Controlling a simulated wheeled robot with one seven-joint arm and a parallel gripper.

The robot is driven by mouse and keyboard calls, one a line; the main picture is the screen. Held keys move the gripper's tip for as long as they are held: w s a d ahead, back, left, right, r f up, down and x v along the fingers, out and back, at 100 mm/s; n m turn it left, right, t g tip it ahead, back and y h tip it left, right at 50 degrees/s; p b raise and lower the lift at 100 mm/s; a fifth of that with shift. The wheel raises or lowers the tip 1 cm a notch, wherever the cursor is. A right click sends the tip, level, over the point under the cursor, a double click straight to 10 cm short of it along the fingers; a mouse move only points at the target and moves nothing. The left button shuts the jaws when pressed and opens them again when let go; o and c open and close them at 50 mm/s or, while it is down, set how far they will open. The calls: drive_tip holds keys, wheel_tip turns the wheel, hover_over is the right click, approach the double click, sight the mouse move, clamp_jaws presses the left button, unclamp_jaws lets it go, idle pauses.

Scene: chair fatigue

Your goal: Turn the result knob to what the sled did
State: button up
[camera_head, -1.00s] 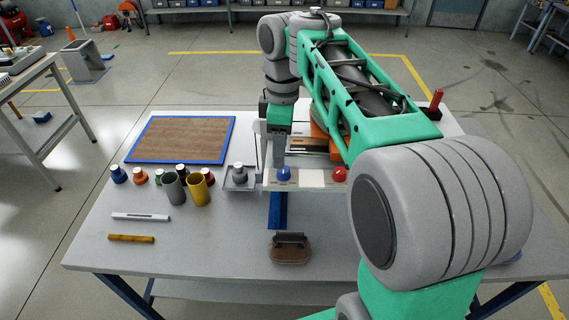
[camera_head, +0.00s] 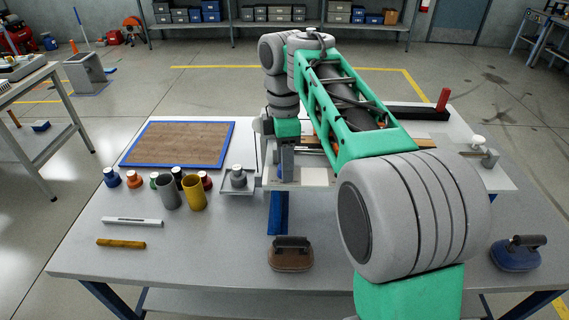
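My gripper (camera_head: 287,165) points down at the front edge of a white panel (camera_head: 315,177) in the middle of the table. Its fingers are seen edge-on, so I cannot tell whether they are open or shut. A blue knob (camera_head: 280,172) is mostly hidden behind the gripper; contact is unclear. I cannot tell which part is the result knob. No marking or pointer is readable. The machine behind the panel, with orange and brown parts (camera_head: 310,142), is largely covered by my arm, and I cannot make out the sled or its position.
A blue-rimmed brown board (camera_head: 233,148) lies at left. Several small bottles, a grey cup (camera_head: 168,192) and a yellow cup (camera_head: 194,193) stand before it. A brown-based handled block (camera_head: 290,255) is in front; a blue-based one (camera_head: 516,254) is at right.

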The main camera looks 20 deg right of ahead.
clamp_jaws()
idle(0.3)
drive_tip(key=shift+r+m, duration=0.1)
drive_tip(key=shift+m, duration=0.2)
drive_tip(key=m+p, duration=0.3)
drive_tip(key=m, duration=0.1)
drive_tip(key=shift+s+r+p, duration=0.1)
drive_tip(key=shift+p, duration=0.3)
drive_tip(key=shift+m+y+p, duration=0.3)
drive_tip(key=shift+m+p, duration=1.05)
drive_tip(key=shift+m, duration=0.75)
drive_tip(key=shift+f, duration=0.2)
drive_tip(key=shift+o, duration=0.4)
unclamp_jaws()
